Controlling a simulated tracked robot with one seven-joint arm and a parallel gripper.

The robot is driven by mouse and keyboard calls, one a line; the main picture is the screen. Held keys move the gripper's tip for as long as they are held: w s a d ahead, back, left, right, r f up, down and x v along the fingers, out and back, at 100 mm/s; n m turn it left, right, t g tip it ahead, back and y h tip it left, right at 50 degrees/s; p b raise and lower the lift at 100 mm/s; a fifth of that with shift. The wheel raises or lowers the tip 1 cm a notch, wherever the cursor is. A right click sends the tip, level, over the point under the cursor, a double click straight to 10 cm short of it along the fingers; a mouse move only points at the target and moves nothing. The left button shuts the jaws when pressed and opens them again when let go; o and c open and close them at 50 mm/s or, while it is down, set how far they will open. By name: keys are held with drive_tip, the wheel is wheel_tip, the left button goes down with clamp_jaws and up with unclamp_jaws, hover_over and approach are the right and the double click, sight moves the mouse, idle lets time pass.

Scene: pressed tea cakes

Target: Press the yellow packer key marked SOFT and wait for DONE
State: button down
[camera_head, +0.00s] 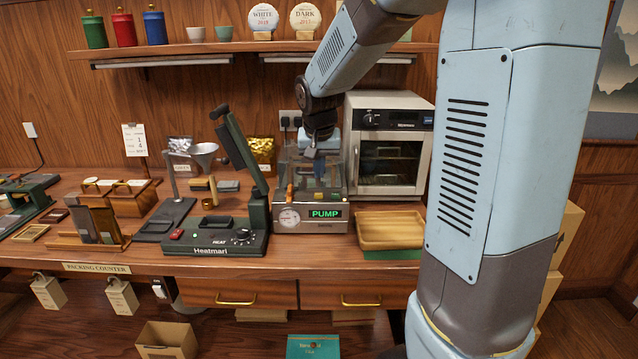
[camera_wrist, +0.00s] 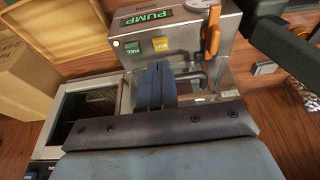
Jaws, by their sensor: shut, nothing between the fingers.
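The packer (camera_head: 312,218) is a steel box with a clear chamber; its lit green display (camera_head: 325,213) reads PUMP. In the wrist view the display (camera_wrist: 146,17) also reads PUMP. Below it sit a yellow key (camera_wrist: 161,44), whose small lettering is blurred, and a green key (camera_wrist: 132,48) marked FULL. My gripper (camera_wrist: 155,70) is shut and empty, its blue fingertips close to the yellow key, with a small gap visible in the picture. In the head view my gripper (camera_head: 318,165) is over the packer, and the keys are hard to make out.
An orange lever (camera_wrist: 211,36) stands beside the keys. The green Heatmari sealer (camera_head: 222,238) with its raised arm stands left of the packer. An oven (camera_head: 388,145) is behind right, and an empty wooden tray (camera_head: 390,230) is at the right.

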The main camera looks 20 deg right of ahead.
drive_tip(key=shift+v, duration=1.2)
drive_tip(key=s+r+n+t, duration=0.1)
drive_tip(key=s+r, duration=0.2)
drive_tip(key=s, duration=1)
drive_tip(key=s+r+n+t+y, duration=0.1)
drive_tip(key=s+r+n, duration=0.1)
drive_tip(key=s, duration=1.1)
drive_tip(key=shift+s+d+r+n, duration=0.15)
drive_tip(key=shift+d+r+n, duration=0.05)
drive_tip(key=shift+r+n, duration=0.15)
idle(3.8)
